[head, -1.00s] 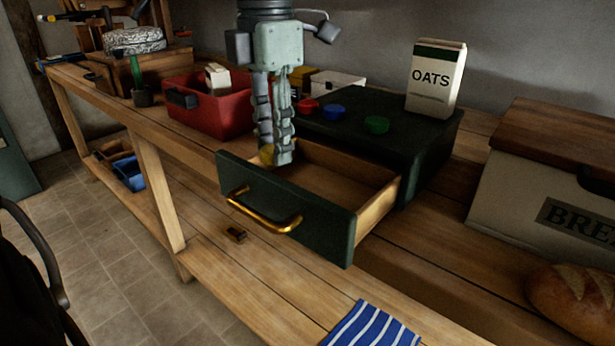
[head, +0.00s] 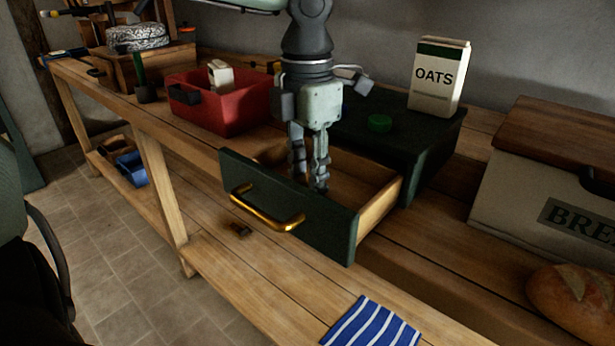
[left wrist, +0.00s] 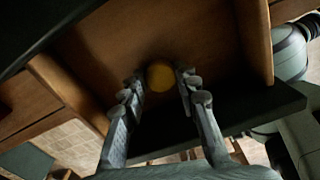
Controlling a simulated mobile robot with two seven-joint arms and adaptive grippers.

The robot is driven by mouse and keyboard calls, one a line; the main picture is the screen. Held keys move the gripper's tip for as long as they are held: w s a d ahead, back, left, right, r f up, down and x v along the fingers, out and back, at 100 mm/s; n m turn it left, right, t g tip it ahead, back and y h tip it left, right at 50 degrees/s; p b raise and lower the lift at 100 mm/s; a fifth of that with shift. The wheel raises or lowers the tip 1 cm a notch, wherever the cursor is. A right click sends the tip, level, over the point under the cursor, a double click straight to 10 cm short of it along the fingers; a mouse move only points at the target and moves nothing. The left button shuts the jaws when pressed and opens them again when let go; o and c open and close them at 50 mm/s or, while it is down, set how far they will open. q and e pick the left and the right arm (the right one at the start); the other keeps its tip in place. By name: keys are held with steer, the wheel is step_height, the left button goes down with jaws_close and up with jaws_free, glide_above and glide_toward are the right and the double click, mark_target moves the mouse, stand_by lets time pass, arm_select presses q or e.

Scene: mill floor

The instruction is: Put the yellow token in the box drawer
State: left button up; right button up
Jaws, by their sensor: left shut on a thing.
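The dark green box (head: 425,140) stands on the bench with its drawer (head: 275,205) pulled out, a brass handle on the front. My left gripper (head: 309,182) points down inside the open drawer, its fingertips low behind the front panel. In the left wrist view, my left gripper (left wrist: 160,80) is shut on the round yellow token (left wrist: 160,76), with the brown drawer floor (left wrist: 215,50) behind it. Whether the token touches the floor cannot be told. The token is hidden in the head view. My right gripper is not in view.
A green disc (head: 379,122) and an oats carton (head: 438,75) are on the box top. A red bin (head: 230,110) stands to the left, a bread bin (head: 560,185) and loaf (head: 575,295) to the right. A striped cloth (head: 372,325) lies in front.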

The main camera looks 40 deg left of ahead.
arm_select(q)
steer(key=o, duration=0.8)
steer(key=shift+f, duration=0.1)
steer(key=shift+c, duration=0.2)
step_height(320, 180, up, 12)
